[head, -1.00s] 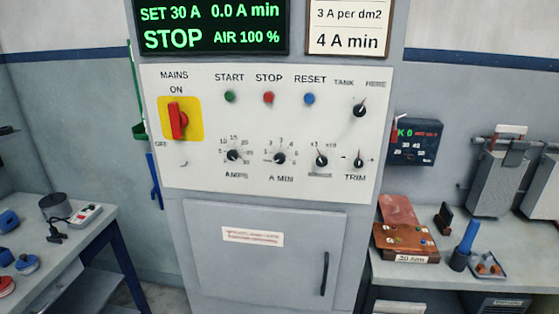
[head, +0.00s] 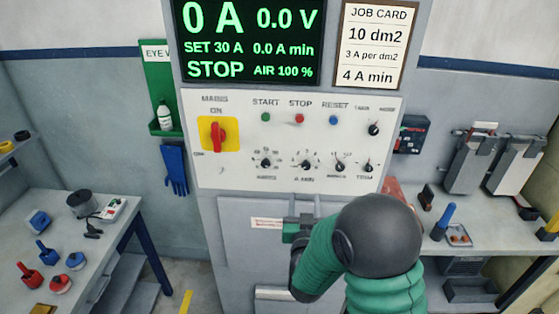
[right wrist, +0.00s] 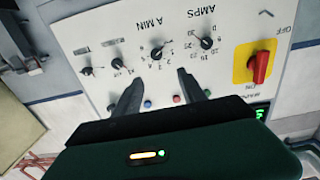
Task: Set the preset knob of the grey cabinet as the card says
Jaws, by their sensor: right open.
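The grey cabinet (head: 240,235) has a white panel with a row of black knobs. The A MIN knob (head: 306,165) is second from the left in the lower row; in the upside-down right wrist view it (right wrist: 157,52) sits beyond my fingertips. I cannot surely read its pointer. The AMPS knob (head: 265,163) is left of it in the head view. The job card (head: 375,46) reads 10 dm2, 3 A per dm2, 4 A min. My right gripper (right wrist: 161,76) is open and empty, its fingers pointing towards the panel, apart from the A MIN knob. My left gripper is out of view.
The display (head: 251,42) reads SET 30 A, 0.0 A min, STOP. The red mains switch (head: 218,134) is at the panel's left; start, stop and reset buttons are above the knobs. Benches stand left (head: 120,212) and right (head: 437,245) of the cabinet.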

